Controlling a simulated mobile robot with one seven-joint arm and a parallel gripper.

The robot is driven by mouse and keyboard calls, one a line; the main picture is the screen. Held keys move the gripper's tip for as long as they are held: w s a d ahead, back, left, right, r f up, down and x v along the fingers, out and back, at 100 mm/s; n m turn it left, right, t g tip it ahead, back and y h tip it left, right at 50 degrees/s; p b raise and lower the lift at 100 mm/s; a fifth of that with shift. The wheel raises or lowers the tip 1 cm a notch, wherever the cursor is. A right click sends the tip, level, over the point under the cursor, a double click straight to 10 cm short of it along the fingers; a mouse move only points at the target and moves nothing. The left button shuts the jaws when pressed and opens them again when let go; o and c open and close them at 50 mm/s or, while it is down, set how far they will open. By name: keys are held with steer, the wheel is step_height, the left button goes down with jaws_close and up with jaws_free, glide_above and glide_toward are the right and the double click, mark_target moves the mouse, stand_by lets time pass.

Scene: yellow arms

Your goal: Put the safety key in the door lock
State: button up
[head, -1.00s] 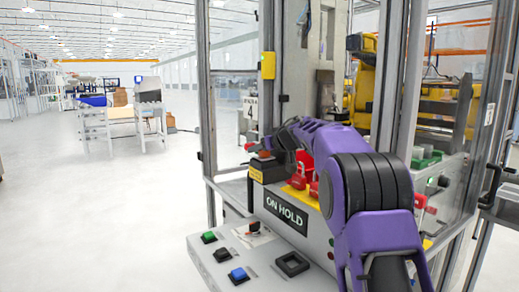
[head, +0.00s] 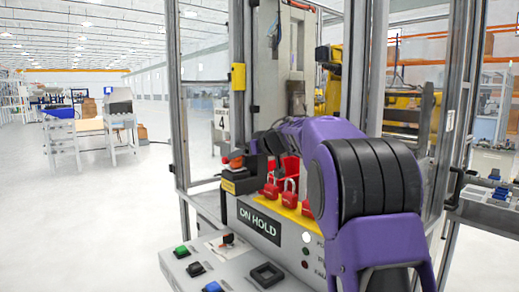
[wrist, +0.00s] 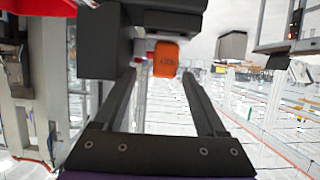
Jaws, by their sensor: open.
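The safety key, an orange block with dark lettering, shows in the wrist view (wrist: 166,59) just past the fingertips, in line with the gap between my fingers. It sticks out from a black box (wrist: 112,45). In the head view the orange key (head: 236,162) sits at a black box with a yellow label on the machine's front left corner. My gripper (wrist: 160,78) is open, with nothing held between its fingers. In the head view my gripper is dark, small and partly hidden behind my purple arm. I cannot tell for sure which part is the door lock.
Red padlocks (head: 270,189) stand on a yellow strip beside the black box. Below are an ON HOLD sign (head: 259,220) and a panel with a green button (head: 182,251) and a blue one. A yellow box (head: 238,76) is on the frame post. Open floor lies left.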

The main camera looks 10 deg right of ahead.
steer(key=v, duration=1)
steer(key=shift+s+a+p, duration=0.15)
steer(key=shift+s+p, duration=0.25)
steer(key=shift+a, duration=0.1)
